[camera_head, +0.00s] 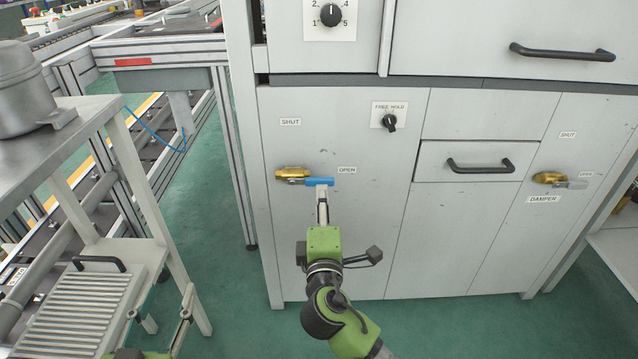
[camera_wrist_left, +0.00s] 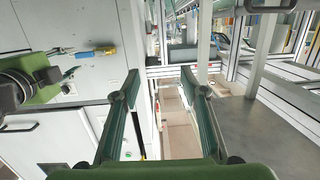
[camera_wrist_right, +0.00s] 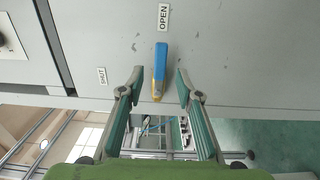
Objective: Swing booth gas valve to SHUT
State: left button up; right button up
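The gas valve has a brass body (camera_head: 292,173) on the grey cabinet front and a blue lever (camera_head: 320,182) lying level, pointing right toward the OPEN label (camera_head: 347,170). The SHUT label (camera_head: 290,122) is above the valve. My right gripper (camera_head: 322,198) is at the lever from the front. In the right wrist view the lever (camera_wrist_right: 161,65) stands between the open fingers (camera_wrist_right: 160,82), with gaps visible on both sides. My left gripper (camera_head: 165,308) is low at the left, beside the side table. In the left wrist view its fingers (camera_wrist_left: 160,82) are open and empty.
A second brass valve with a grey lever (camera_head: 551,178), labelled DAMPER (camera_head: 543,199), is on the right panel. A black FREE HOLD knob (camera_head: 389,122) and a drawer handle (camera_head: 480,166) are nearby. A metal side table (camera_head: 85,130) stands left. Green floor is open between table and cabinet.

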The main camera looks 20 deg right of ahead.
aim_at(321, 182)
pick_arm(q)
notch_tip(321, 182, up, 8)
jog(key=d+t+h+b, duration=0.1)
jog(key=t, duration=0.3)
jog(key=shift+r, duration=0.15)
pick_arm(e)
jog(key=shift+x, duration=4.25)
jog(key=shift+f, duration=0.1)
grip_shut()
